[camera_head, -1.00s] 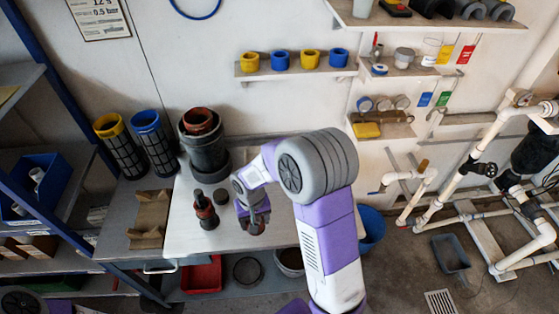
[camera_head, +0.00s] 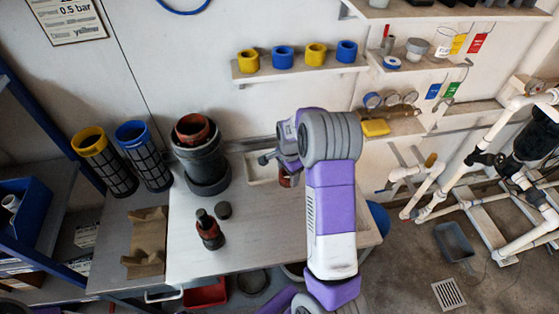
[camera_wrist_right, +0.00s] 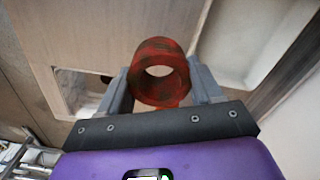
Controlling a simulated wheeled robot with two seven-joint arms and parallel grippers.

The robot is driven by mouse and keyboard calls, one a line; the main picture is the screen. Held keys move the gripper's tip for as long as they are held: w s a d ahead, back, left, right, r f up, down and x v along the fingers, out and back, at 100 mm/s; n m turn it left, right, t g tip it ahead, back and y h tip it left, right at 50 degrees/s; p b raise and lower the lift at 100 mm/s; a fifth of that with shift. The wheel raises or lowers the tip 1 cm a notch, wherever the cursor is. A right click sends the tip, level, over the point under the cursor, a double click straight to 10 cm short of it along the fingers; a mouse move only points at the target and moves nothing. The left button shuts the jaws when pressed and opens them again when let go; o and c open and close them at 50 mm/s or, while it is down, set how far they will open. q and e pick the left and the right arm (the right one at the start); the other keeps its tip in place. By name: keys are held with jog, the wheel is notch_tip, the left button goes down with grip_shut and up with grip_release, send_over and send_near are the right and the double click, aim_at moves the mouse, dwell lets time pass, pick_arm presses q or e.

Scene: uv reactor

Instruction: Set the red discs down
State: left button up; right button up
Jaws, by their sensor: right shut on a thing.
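My right gripper (camera_wrist_right: 162,88) is shut on a red ring-shaped disc piece (camera_wrist_right: 160,70) with dark stains; its round hole faces the wrist camera. In the head view a bit of the red piece (camera_head: 287,181) shows below my right wrist, over the right part of the grey worktable (camera_head: 235,262). The arm hides most of this gripper there. Whether the piece is one disc or several together I cannot tell. I cannot tell whether it touches the surface. My left gripper is not in view.
A shallow white tray (camera_head: 256,170) lies at the table's back, beside my right wrist. The front middle of the table is clear.

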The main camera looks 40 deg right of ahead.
jog(key=w+d, duration=0.2)
jog(key=w, duration=0.1)
jog(key=w+d+f, duration=0.1)
jog(key=w, duration=0.3)
jog(key=w+d, duration=0.2)
jog(key=w, duration=0.1)
jog(key=shift+w+d+f, duration=0.15)
jog(key=shift+w+d, duration=0.05)
jog(key=shift+d, duration=0.15)
jog(key=shift+w+f+b, duration=0.2)
jog(key=shift+f+b, duration=0.25)
jog(key=shift+f, duration=2.4)
jog(key=shift+f, duration=0.2)
jog(key=o, duration=1.1)
jog(key=shift+c, duration=0.2)
notch_tip(320, 180, up, 8)
jog(key=shift+p, duration=0.45)
